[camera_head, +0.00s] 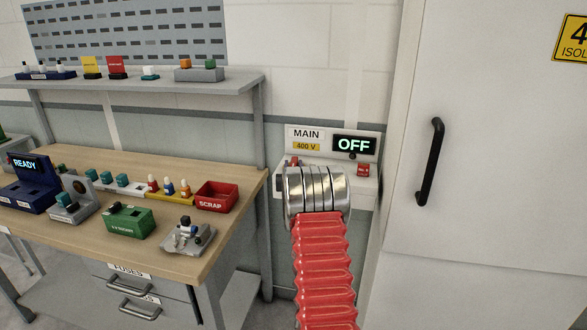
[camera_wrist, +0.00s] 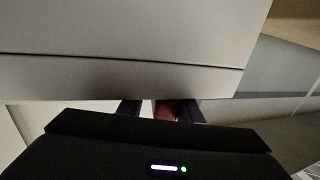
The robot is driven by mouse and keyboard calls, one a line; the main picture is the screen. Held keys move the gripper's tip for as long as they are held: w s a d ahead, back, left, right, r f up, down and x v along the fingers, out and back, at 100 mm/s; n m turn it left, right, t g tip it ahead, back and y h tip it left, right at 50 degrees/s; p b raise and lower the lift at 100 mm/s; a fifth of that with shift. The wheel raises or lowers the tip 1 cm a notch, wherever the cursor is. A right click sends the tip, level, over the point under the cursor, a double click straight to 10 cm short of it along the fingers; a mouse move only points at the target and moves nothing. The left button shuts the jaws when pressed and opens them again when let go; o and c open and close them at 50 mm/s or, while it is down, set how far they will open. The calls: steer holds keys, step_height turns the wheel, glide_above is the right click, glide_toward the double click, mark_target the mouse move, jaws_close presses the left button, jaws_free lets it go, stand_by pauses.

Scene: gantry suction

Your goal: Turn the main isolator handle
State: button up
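The main isolator (camera_head: 337,135) is on the wall right of the workbench, with a MAIN 400 V label. Its display (camera_head: 354,144) reads OFF. My arm, with metal rings and red bellows, stands in front of its lower part, hiding most of it and my gripper in the head view. In the wrist view, my gripper (camera_wrist: 160,110) has two dark fingers apart, with a red part (camera_wrist: 166,109), possibly the isolator handle, between them. A gap shows at its left; contact on the right is unclear. The handle's angle cannot be told.
A tall pale cabinet (camera_head: 490,130) with a black handle stands close on the right. On the left, a workbench (camera_head: 165,166) holds a red SCRAP bin (camera_head: 216,196), a green box (camera_head: 129,222) and small parts.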

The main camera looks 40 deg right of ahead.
steer(key=shift+o, duration=0.9)
steer(key=shift+s+d, duration=0.1)
steer(key=shift+s, duration=0.05)
steer(key=shift+s, duration=0.2)
steer(key=v, duration=1.3)
steer(key=shift+a, duration=0.35)
